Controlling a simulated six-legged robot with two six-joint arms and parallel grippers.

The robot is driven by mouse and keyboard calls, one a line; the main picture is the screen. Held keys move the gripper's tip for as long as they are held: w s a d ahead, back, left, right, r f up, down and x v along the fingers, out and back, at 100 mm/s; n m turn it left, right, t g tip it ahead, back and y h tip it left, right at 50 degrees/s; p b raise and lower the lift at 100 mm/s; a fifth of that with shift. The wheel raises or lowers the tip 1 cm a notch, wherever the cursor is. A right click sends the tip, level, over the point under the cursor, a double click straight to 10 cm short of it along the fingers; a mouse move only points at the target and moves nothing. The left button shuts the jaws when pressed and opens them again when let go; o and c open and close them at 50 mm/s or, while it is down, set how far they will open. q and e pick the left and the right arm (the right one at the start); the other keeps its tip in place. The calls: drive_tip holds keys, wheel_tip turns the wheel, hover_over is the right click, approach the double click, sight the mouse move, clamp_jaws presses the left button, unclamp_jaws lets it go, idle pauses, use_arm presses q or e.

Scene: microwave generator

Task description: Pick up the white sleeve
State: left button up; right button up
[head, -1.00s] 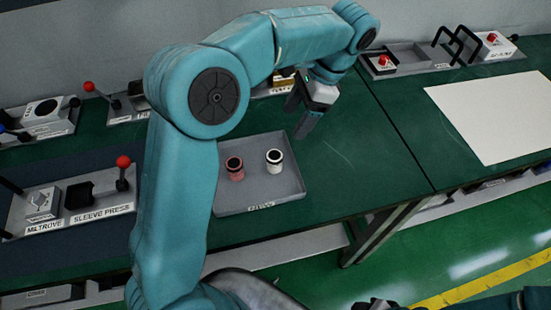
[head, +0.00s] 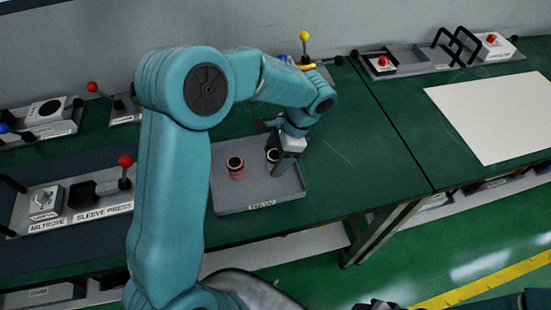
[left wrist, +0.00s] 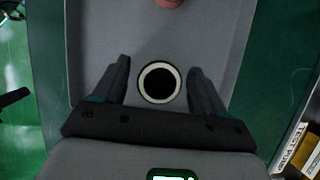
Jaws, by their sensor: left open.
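The white sleeve (head: 272,155) stands upright in the grey tray (head: 240,208), partly hidden by my left gripper (head: 279,162) in the head view. In the left wrist view the white sleeve (left wrist: 159,83) shows from above as a pale ring with a dark bore. It lies between the two fingers of my open left gripper (left wrist: 159,66), with a gap on each side. I cannot tell how high the fingertips are beside it. A dark part at the bottom edge of the head view may be my right gripper (head: 375,304); its jaws are not clear.
A pink sleeve (head: 236,167) stands in the tray left of the white one. The sleeve press (head: 82,195) with a red-knobbed lever is to the left. A yellow-knobbed lever (head: 305,38) stands behind. The green bench right of the tray is clear, up to a white sheet (head: 495,115).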

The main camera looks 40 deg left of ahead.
use_arm(q)
drive_tip(key=shift+s, duration=0.1)
drive_tip(key=shift+s+r, duration=0.1)
drive_tip(key=shift+c, duration=0.9)
drive_tip(key=c, duration=1)
